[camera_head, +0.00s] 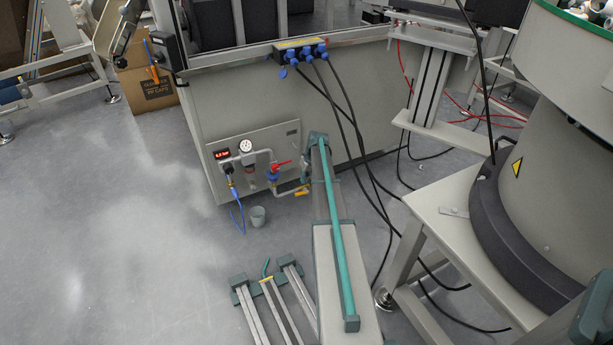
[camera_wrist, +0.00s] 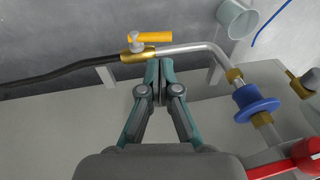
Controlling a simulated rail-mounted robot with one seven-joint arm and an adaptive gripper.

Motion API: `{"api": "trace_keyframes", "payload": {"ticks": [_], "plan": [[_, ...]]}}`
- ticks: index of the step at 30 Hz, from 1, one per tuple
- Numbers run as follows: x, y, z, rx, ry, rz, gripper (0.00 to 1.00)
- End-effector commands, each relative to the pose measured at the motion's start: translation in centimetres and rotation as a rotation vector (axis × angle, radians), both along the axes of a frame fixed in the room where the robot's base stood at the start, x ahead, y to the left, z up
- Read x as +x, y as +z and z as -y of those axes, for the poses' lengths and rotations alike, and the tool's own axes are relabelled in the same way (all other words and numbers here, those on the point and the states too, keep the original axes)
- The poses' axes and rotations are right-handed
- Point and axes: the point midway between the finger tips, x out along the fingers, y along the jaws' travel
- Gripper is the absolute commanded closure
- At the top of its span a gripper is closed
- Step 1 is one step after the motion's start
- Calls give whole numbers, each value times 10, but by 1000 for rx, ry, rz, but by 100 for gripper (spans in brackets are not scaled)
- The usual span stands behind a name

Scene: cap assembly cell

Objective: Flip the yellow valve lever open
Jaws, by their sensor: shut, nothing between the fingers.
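The yellow valve lever (camera_wrist: 150,37) sits on a brass valve body (camera_wrist: 138,52) at the top middle of the wrist view. The lever lies roughly in line with the pipe there, beside the valve body. In the head view the yellow lever (camera_head: 302,193) is small, at the low end of the pipework on the machine's panel. My gripper (camera_wrist: 160,64) is shut and empty, its fingertips just below the brass valve body in the wrist view. Whether the tips touch the valve cannot be told.
A metal pipe (camera_wrist: 195,48) runs right from the valve to a blue fitting (camera_wrist: 254,104). A red handle (camera_wrist: 297,162) is at the lower right. A black hose (camera_wrist: 60,74) leaves the valve leftward. A grey cup (camera_head: 258,216) stands on the floor, with open floor to its left.

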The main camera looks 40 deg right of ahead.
Motion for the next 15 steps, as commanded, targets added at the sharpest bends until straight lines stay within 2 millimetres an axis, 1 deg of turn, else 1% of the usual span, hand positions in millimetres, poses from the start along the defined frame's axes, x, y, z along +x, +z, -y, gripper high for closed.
{"api": "trace_keyframes", "payload": {"ticks": [1,7,9,12,15], "plan": [[3,-16,-1,1,0,-1,100],[12,-53,-5,0,0,-1,100],[14,-63,-6,0,-1,0,100],[16,-71,-7,0,-1,1,100],[18,-76,-8,-1,-1,1,100]]}}
